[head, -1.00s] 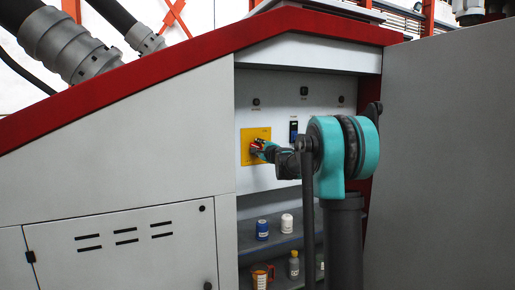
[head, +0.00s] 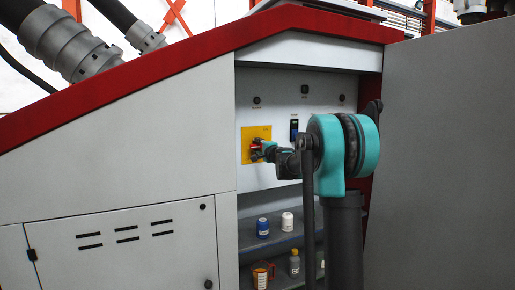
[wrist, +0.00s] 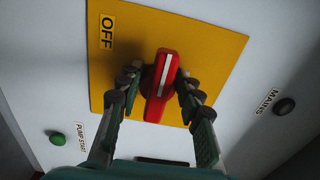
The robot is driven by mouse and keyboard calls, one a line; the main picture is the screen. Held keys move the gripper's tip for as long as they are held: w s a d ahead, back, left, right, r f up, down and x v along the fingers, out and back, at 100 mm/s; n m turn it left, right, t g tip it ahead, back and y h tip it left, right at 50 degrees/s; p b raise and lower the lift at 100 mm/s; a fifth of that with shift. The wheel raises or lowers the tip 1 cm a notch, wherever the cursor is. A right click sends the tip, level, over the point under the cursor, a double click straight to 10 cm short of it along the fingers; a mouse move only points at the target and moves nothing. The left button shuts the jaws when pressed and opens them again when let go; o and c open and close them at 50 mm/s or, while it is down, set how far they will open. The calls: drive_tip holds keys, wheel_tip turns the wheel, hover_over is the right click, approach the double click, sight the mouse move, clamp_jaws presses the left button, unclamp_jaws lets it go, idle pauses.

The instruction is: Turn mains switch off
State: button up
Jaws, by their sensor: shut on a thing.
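The mains switch is a red handle (wrist: 166,72) with a white stripe, on a yellow plate (wrist: 205,45). In the wrist view, the stripe runs nearly upright, leaning slightly right at the top. An OFF label (wrist: 107,31) is on the plate to the handle's upper left. My gripper (wrist: 158,84) has one finger on each side of the handle and is shut on it. In the head view, my gripper (head: 264,149) is at the yellow plate (head: 250,133) and partly covers the red handle (head: 254,147).
The wrist view shows a dark round knob (wrist: 284,106) by a MAINS label and a green button (wrist: 57,138) by a PUMP START label. Below the panel, a shelf holds a blue jar (head: 262,228) and a white jar (head: 287,221). A large grey panel (head: 450,160) stands right of my arm.

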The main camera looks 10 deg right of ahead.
drive_tip(key=shift+f, duration=0.1)
drive_tip(key=o, duration=0.8)
drive_tip(key=shift+c, duration=0.2)
drive_tip(key=shift+s, duration=0.1)
drive_tip(key=v, duration=1.2)
